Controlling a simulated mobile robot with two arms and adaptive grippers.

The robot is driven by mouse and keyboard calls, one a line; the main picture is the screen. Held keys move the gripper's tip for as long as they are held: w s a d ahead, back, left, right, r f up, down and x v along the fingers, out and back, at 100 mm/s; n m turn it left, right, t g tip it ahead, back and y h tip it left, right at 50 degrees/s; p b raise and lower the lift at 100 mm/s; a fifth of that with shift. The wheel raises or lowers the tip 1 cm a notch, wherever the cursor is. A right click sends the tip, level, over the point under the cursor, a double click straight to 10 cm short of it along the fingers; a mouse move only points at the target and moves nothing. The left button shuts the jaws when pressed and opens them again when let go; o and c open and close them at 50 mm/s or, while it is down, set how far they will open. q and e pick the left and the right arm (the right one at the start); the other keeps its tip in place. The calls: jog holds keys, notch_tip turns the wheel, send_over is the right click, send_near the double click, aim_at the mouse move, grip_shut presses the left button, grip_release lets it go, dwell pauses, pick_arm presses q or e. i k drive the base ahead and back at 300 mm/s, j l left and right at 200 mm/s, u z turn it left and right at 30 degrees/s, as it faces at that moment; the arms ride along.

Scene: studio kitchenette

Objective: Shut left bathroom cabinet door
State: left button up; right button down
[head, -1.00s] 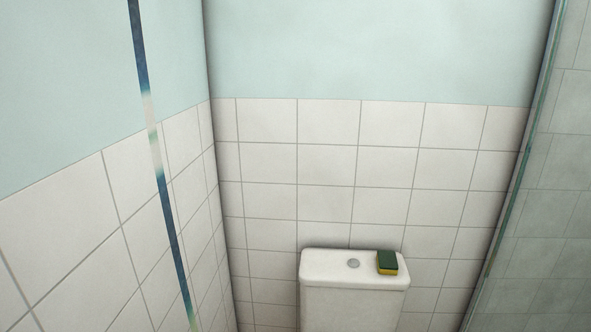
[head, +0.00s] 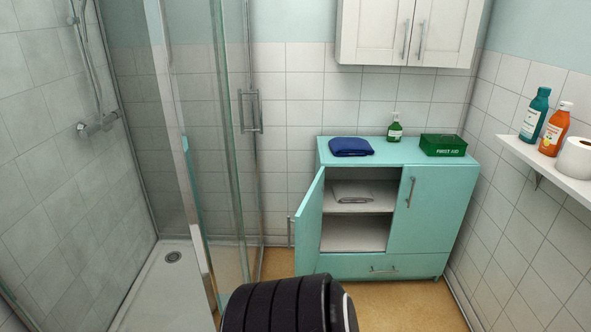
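A turquoise bathroom cabinet (head: 436,212) stands against the tiled back wall. Its left door (head: 309,226) is swung wide open towards me, with its handle on the left side near the shower glass. Its right door (head: 431,210) is shut and has a vertical metal handle. Inside the open side, a folded grey cloth (head: 352,191) lies on the upper shelf, and the lower space looks empty. A dark, ribbed part of my own arm is at the bottom middle. Neither gripper is in view.
A glass shower enclosure (head: 203,150) stands to the left of the cabinet. A blue folded towel (head: 351,146), a green bottle (head: 394,128) and a green first aid box (head: 443,145) are on the cabinet top. A white wall shelf (head: 545,166) juts out at right. Floor in front is clear.

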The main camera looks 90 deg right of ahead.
aim_at(308, 217)
jog(key=l+z, duration=0.1)
jog(key=z, duration=0.35)
jog(key=l+z, duration=0.1)
jog(key=z, duration=0.35)
jog(key=l+z, duration=0.15)
jog(key=z, duration=0.25)
jog(key=l+z, duration=0.1)
jog(key=z, duration=0.35)
jog(key=i+z, duration=0.1)
jog(key=z, duration=0.35)
